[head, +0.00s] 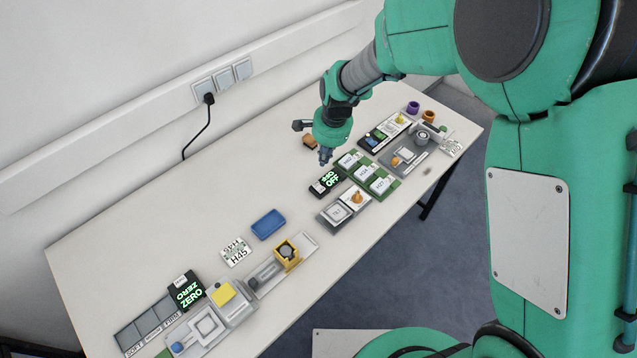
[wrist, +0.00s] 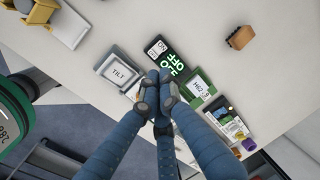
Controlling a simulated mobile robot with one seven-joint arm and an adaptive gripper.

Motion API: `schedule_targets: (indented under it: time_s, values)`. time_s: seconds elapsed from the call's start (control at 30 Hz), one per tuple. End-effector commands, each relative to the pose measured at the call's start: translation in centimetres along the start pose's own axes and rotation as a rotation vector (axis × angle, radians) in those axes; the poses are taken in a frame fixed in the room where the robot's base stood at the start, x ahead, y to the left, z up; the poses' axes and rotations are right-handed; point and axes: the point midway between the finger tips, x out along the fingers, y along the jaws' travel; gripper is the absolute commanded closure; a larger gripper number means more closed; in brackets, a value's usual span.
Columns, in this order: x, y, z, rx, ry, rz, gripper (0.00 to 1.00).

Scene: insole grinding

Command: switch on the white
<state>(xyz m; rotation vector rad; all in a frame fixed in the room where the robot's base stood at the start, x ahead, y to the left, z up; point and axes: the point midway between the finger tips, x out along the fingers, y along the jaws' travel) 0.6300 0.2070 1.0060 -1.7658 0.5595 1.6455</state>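A black device (head: 325,182) with green lit text, which seems to include "OFF", lies on the white table. It shows in the wrist view too (wrist: 172,62), with a small white part (wrist: 156,47) at its upper end. I cannot tell which white thing the task means. My gripper (head: 325,158) is above the table, just behind the black device in the head view. In the wrist view my gripper (wrist: 158,78) has its blue fingers together, nothing visible between them. The fingertips overlap the device's lower edge; contact cannot be told.
A grey unit labelled TILT (wrist: 119,72) and green boards with white labels (wrist: 199,87) flank the device. A brown block (wrist: 240,37) lies apart. White wall plates (head: 222,79) hold a black plug. The table's back left (head: 150,215) is clear.

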Motion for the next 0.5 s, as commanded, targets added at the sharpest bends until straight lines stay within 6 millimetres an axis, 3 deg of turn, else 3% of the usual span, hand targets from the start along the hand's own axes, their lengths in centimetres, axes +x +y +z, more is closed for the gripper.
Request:
schedule_targets:
  time_s: [0.5]
  values:
    - [0.34, -0.01, -0.02, 0.0, 0.001, -0.002, 1.0]
